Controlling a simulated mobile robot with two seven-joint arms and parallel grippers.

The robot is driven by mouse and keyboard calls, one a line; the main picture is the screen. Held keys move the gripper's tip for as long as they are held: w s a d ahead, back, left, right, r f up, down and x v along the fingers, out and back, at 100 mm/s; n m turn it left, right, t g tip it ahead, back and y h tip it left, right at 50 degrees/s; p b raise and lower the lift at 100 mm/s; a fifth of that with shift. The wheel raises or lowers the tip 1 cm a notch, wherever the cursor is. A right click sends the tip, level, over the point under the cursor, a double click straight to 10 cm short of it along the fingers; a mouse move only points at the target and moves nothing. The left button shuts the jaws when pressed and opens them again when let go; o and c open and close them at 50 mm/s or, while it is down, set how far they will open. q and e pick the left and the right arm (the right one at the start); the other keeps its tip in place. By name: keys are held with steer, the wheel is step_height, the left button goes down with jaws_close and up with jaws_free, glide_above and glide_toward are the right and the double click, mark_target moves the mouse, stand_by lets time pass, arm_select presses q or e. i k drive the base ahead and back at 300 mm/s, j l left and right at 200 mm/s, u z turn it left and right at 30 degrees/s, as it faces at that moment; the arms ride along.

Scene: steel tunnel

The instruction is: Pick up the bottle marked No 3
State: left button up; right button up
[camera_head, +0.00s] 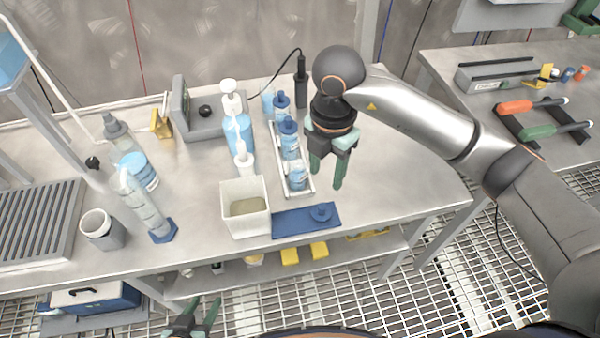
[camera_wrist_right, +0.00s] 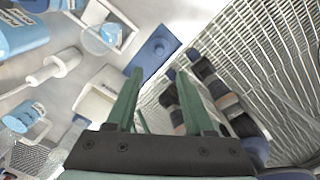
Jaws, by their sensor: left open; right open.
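Blue-and-white bottles stand in a narrow white rack (camera_head: 308,187) on the steel bench: a rear one (camera_head: 281,106), a middle one (camera_head: 290,146) and a front one (camera_head: 297,175). The rear and middle ones have dark blue caps. The number markings are too small to read, so I cannot tell which is No 3. My right gripper (camera_head: 325,187) is open and empty, pointing down just right of the rack, apart from the bottles. Its green fingers also show in the right wrist view (camera_wrist_right: 164,73). My left gripper (camera_head: 197,312) is open and empty, low before the bench.
A cream square bin (camera_head: 246,222) and a blue mat (camera_head: 290,224) with a round blue piece sit in front of the rack. Pump bottles (camera_head: 238,125) stand close on its left. The bench right of my right gripper is clear.

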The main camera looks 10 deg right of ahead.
mark_target(298, 160)
steer(key=j, duration=0.7)
steer(key=k+j+z, duration=0.1)
steer(key=j, duration=0.6)
